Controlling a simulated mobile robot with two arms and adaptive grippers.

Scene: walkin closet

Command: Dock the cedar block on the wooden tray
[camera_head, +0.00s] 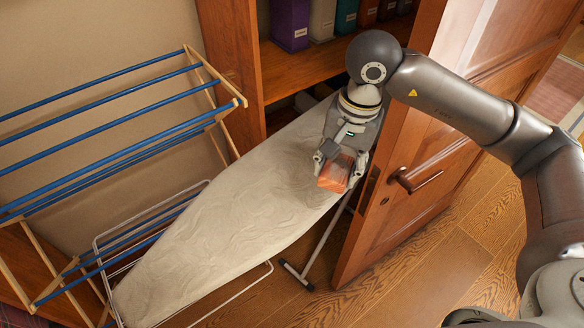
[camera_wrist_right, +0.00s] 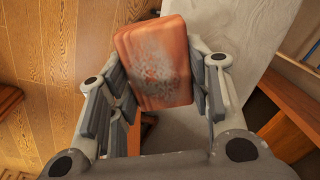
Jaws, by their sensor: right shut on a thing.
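The cedar block (camera_head: 336,173) is reddish-orange and box-shaped, held between the fingers of my right gripper (camera_head: 338,168). In the right wrist view the block (camera_wrist_right: 156,62) shows a greyish scuffed patch on its face, and the gripper's fingers (camera_wrist_right: 160,88) press on both its sides. The gripper and block are over the right part of the ironing board; I cannot tell the height of the gap. I see no wooden tray that I can make out in either view. My left gripper is not in view.
A pale ironing board (camera_head: 220,220) runs diagonally across the middle. A drying rack with blue bars (camera_head: 110,110) stands at left. An open wooden door (camera_head: 410,190) is close to the right of the gripper. A shelf (camera_head: 300,68) with coloured binders (camera_head: 290,22) is behind. Wooden floor (camera_head: 400,280) is clear in front.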

